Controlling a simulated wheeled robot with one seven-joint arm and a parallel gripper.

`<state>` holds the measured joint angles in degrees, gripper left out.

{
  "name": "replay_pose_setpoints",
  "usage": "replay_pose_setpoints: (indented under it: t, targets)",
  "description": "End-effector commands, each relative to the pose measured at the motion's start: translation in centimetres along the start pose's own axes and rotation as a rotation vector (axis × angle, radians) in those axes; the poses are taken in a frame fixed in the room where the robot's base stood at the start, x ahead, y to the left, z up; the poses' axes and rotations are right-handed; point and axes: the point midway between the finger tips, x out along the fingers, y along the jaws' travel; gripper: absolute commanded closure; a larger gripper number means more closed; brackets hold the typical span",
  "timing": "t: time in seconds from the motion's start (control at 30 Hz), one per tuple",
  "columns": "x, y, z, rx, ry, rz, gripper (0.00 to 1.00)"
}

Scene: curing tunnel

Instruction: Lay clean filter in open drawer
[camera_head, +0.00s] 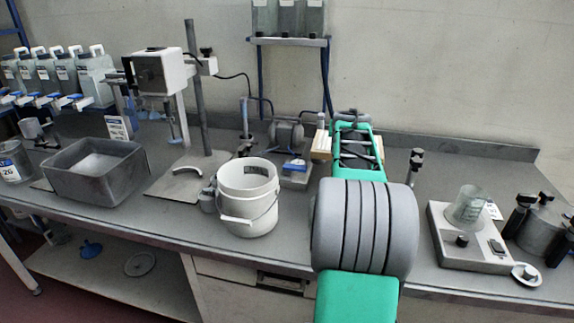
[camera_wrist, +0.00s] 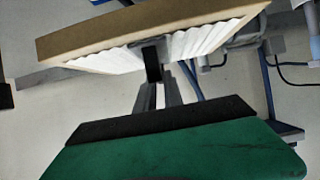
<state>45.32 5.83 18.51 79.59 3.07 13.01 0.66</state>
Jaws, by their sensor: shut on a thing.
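The filter (camera_wrist: 130,45) has a brown cardboard-like frame and white pleats. In the wrist view, my gripper (camera_wrist: 153,68) is shut on its edge and holds it up, tilted; one dark finger shows against it. A pale drawer front (camera_head: 230,271) with a dark slot or handle is under the bench edge, left of my arm. I cannot tell whether it is open.
A white bucket (camera_head: 247,197) stands near the bench's front edge, close to my arm. Left are a stand with a white box (camera_head: 163,72) and a grey tub (camera_head: 95,171). A blue-framed rack (camera_head: 290,41) stands behind.

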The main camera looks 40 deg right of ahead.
Motion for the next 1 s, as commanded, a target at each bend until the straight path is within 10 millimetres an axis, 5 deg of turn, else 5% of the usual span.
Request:
replay_pose_setpoints:
  t: [0.4, 0.6, 1.0]
  targets:
    - [8.4, 7.3, 1.4, 0.003, -0.004, 0.005, 1.00]
    - [11.4, 9.0, 3.3, 0.001, -0.001, 0.004, 1.00]
    - [14.3, 9.8, 6.9, 0.001, 0.000, 0.001, 1.00]
